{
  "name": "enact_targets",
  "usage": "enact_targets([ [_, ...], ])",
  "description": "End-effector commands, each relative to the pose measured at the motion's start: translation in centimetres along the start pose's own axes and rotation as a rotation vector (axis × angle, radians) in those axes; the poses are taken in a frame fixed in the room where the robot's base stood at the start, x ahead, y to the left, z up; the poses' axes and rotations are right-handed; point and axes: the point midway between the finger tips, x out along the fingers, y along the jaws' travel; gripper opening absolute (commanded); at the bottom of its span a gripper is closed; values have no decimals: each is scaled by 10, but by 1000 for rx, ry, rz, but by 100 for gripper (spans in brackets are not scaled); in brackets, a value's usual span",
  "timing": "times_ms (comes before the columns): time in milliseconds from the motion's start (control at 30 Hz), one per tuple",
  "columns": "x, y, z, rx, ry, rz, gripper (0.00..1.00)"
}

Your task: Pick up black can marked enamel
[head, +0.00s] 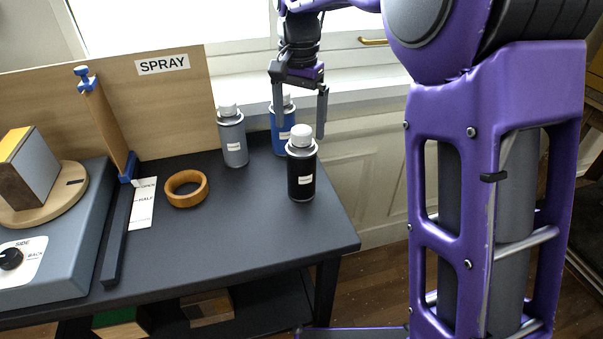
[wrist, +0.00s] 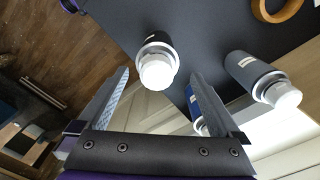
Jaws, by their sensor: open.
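The black can (head: 301,174) with a white cap stands upright near the right edge of the dark table in the head view. Its label is too small to read. In the wrist view the black can (wrist: 156,42) shows from above, its white cap ahead of the fingers and roughly between them. My gripper (head: 301,112) is open and empty, above and behind the black can in the head view, in front of the window. It also shows in the wrist view (wrist: 160,85), with its fingers spread apart and the can not visibly between the pads.
A blue can (head: 280,138) stands just behind the black one, partly hidden by my gripper. A grey can (head: 233,140) stands to the left. A wooden ring (head: 187,189) lies on the table (head: 240,235). A board marked SPRAY (head: 185,90) stands behind.

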Motion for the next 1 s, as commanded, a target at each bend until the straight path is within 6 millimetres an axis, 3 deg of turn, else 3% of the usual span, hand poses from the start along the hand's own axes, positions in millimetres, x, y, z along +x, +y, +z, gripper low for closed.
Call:
enact_targets([
  [167,13,1,0,0,-1,1,100],
  [433,51,4,-2,0,0,0,100],
  [733,56,4,-2,0,1,-1,100],
  [767,56,4,-2,0,1,-1,98],
  [1000,55,4,-2,0,1,-1,55],
])
